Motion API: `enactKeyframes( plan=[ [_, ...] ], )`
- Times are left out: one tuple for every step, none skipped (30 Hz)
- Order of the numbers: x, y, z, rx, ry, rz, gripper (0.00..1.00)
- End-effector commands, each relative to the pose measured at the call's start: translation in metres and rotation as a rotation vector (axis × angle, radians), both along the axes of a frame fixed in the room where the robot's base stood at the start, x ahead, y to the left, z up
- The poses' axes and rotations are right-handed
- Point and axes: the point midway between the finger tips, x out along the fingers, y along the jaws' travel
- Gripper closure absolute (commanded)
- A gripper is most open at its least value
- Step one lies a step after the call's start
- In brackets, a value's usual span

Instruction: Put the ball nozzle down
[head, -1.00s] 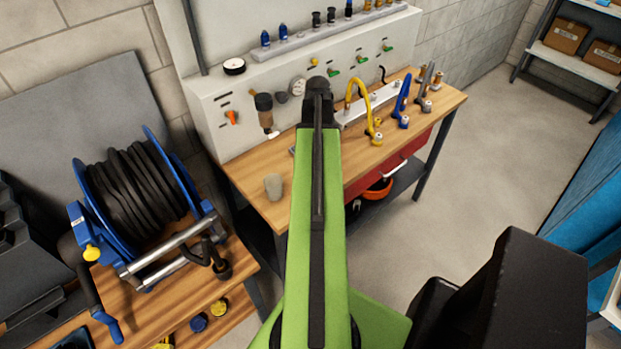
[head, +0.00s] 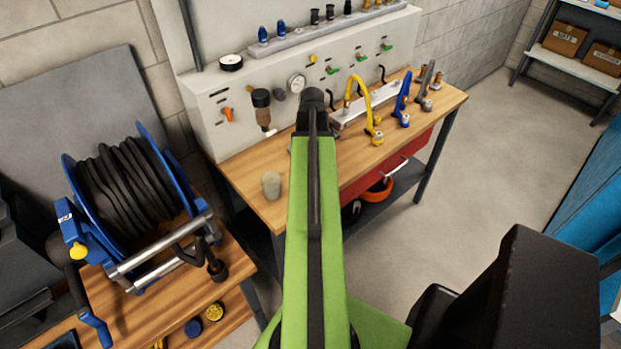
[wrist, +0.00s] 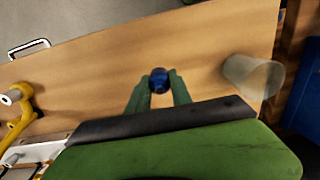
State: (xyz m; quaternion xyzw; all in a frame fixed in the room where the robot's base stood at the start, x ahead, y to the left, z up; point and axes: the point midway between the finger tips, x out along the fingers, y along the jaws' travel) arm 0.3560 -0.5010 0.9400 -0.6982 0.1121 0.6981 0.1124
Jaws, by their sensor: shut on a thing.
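The ball nozzle (wrist: 159,80) shows in the wrist view as a small dark blue round piece between the fingertips of my gripper (wrist: 158,88). The green fingers are shut on it. It is over the wooden bench top (wrist: 100,75); I cannot tell whether it touches the wood. In the head view my green arm hides the gripper and the nozzle. The bench top also shows in the head view (head: 245,170).
A pale translucent cup (wrist: 250,75) stands right of my gripper near the bench edge, and shows in the head view (head: 271,186). Yellow (head: 371,120) and blue (head: 403,100) hooked pieces stand on the right. A hose reel (head: 135,200) is at left.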

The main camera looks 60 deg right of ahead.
Motion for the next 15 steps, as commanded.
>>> enactKeyframes(
  plan=[
    [0.003, 0.002, -0.004, 0.000, 0.000, 0.001, 1.00],
    [0.005, 0.003, -0.004, 0.000, 0.000, 0.000, 1.00],
    [0.005, 0.004, -0.004, 0.000, 0.000, -0.001, 1.00],
    [0.005, 0.004, -0.004, 0.000, 0.000, -0.002, 1.00],
    [0.005, 0.004, -0.003, 0.000, 0.000, -0.002, 1.00],
    [0.005, 0.004, -0.004, 0.000, 0.000, -0.002, 1.00],
    [0.005, 0.004, -0.007, 0.000, 0.000, -0.002, 1.00],
    [0.005, 0.003, -0.011, 0.000, 0.000, -0.002, 1.00],
    [0.005, 0.003, -0.017, 0.000, 0.000, -0.002, 1.00],
    [0.005, 0.003, -0.023, 0.000, 0.000, -0.002, 1.00],
    [0.005, 0.003, -0.029, 0.000, 0.000, -0.002, 1.00],
    [0.005, 0.003, -0.037, 0.000, 0.000, -0.002, 1.00],
    [0.005, 0.003, -0.042, 0.000, 0.000, -0.002, 1.00],
    [0.005, 0.003, -0.046, 0.000, 0.000, -0.002, 1.00],
    [0.005, 0.003, -0.048, 0.000, 0.000, -0.002, 1.00]
  ],
)
